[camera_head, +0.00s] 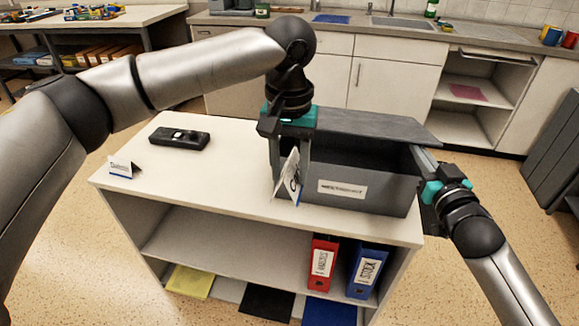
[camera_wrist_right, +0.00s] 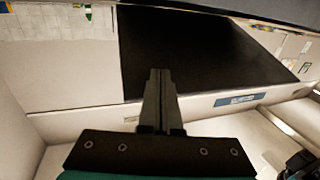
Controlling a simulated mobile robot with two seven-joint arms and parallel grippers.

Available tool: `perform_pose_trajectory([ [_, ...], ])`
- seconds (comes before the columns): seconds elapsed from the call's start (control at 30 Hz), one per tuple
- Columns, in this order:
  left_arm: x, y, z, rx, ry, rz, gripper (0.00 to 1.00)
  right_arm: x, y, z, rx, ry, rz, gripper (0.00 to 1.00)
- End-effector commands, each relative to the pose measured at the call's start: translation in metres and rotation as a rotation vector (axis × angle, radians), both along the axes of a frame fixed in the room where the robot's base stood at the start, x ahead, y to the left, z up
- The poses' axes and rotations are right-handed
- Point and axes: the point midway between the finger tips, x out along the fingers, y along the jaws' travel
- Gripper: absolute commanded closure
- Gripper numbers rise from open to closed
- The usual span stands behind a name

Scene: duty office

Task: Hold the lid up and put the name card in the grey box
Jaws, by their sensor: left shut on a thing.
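The grey box (camera_head: 361,186) stands at the right of the white cabinet top, with a white label on its front. Its grey lid (camera_head: 380,124) is raised and slopes over the opening. My left gripper (camera_head: 291,165) is shut on a white folded card (camera_head: 289,179) with a dark curved mark, in front of the box's left end. A second folded card (camera_head: 122,167) with small print stands at the left of the top. My right gripper (camera_head: 424,164) has its fingers together under the lid's right edge; they also show in the right wrist view (camera_wrist_right: 158,78).
A black device (camera_head: 179,138) lies on the top at the left. The shelf below holds a red binder (camera_head: 321,263) and a blue binder (camera_head: 367,270). The middle front of the top is clear. A kitchen counter (camera_head: 350,37) runs behind.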

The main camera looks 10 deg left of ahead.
Motion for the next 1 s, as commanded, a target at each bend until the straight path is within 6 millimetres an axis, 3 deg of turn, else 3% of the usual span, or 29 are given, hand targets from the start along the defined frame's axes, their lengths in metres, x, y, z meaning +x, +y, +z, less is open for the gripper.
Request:
perform_pose_trajectory([
  [0.6, 0.000, 0.000, 0.000, 0.000, 0.000, 0.000, 1.00, 0.014, 0.000, 0.032, 0.001, -0.004, 0.001, 1.00],
  [1.0, 0.000, 0.000, 0.000, 0.000, 0.000, 0.000, 1.00, 0.015, 0.000, 0.036, 0.000, -0.004, 0.000, 1.00],
])
